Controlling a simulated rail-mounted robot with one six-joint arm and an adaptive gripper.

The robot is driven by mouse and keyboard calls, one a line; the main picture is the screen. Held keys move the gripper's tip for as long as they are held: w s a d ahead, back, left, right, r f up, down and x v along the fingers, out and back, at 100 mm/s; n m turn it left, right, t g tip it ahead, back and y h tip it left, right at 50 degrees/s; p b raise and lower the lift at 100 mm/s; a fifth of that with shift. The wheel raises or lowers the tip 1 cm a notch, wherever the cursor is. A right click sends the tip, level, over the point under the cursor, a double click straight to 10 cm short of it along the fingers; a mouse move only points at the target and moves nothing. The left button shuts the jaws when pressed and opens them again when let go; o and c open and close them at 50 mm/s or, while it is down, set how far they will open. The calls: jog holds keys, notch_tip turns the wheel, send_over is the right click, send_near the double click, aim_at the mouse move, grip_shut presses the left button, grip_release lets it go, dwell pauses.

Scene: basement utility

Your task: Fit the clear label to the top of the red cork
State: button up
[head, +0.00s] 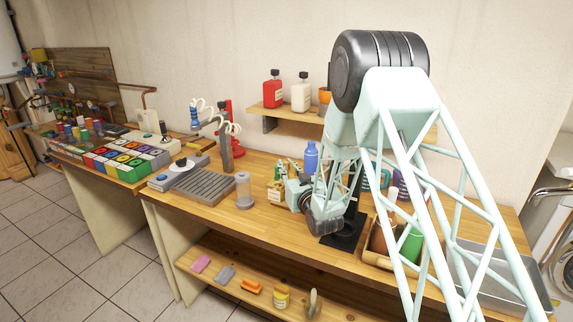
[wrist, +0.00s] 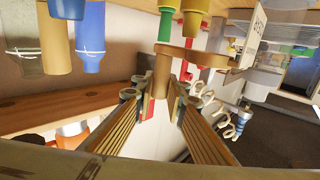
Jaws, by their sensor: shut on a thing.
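I cannot make out the clear label; a white card with dark lettering (wrist: 258,24) is at upper right in the wrist view.
A blue bottle (head: 311,157) stands behind the gripper. A black plate (head: 342,240) and a wooden box (head: 376,250) are to the right.

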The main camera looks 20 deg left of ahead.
jog(key=s+d+r, duration=0.1)
jog(key=s+d, duration=0.2)
jog(key=s, duration=0.8)
jog(key=shift+s+d, duration=0.25)
jog(key=shift+r, duration=0.1)
